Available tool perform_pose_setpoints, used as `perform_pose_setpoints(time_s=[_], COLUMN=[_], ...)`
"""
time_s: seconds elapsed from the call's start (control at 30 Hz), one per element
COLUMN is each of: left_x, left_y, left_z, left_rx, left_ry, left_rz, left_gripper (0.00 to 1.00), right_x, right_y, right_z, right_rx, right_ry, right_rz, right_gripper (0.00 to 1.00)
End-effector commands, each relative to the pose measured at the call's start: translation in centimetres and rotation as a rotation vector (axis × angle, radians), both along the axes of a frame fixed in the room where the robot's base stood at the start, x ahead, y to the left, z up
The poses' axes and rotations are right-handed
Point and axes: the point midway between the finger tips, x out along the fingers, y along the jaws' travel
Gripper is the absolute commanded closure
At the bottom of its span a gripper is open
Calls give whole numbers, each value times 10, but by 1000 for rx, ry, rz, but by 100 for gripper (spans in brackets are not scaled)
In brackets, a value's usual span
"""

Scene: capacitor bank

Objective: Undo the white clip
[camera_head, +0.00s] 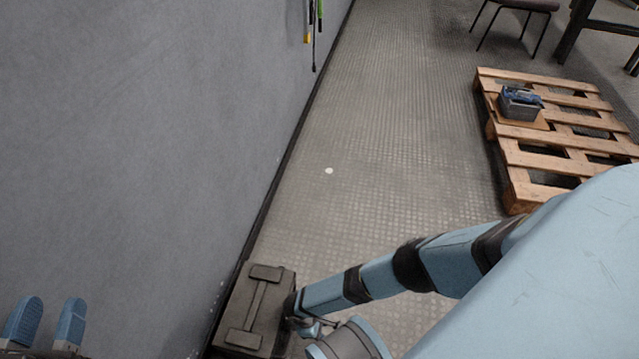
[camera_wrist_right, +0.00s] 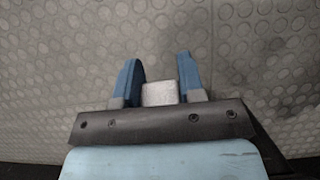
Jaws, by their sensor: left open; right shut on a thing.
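My left gripper (camera_head: 46,310) is at the lower left of the head view, its two blue fingers apart with nothing between them. In the right wrist view my right gripper (camera_wrist_right: 157,60) is shut on a pale grey block (camera_wrist_right: 160,93), which sits between the bases of the two blue fingers. I cannot tell if this block is the white clip. No white clip can be made out for certain in either view. A small white spot (camera_head: 328,171) lies on the floor, too small to identify.
A grey wall (camera_head: 140,130) fills the left. A dark case (camera_head: 257,305) stands on the floor by it, beside my right arm. A wooden pallet (camera_head: 545,160) with a grey box (camera_head: 520,105) is at the right. Tools (camera_head: 313,25) hang on the wall.

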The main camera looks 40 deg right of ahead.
Motion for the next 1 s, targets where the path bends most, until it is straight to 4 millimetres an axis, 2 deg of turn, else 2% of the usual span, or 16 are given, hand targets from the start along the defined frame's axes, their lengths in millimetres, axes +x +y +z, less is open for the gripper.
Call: perform_pose_setpoints(time_s=[0.3, 0.63, 0.67, 0.77, 1.0], left_x=[-1, -2, -2, -2, -2], left_y=[-1, -2, -2, -2, -1], left_z=[0, -3, -3, -3, -3], left_rx=[-16, -23, -22, -21, -18], left_ry=[31, 40, 40, 39, 37], left_rz=[-1, 1, 0, 0, 0], left_gripper=[57, 57, 57, 57, 57], right_x=[-6, -5, -5, -5, -5], right_y=[-4, -4, -4, -4, -4], right_z=[-16, -18, -18, -18, -18], right_rx=[112, 123, 123, 123, 122], right_ry=[-126, -143, -143, -143, -143], right_rz=[-2, 1, 1, 1, 0], right_gripper=[100, 100, 62, 39, 38])
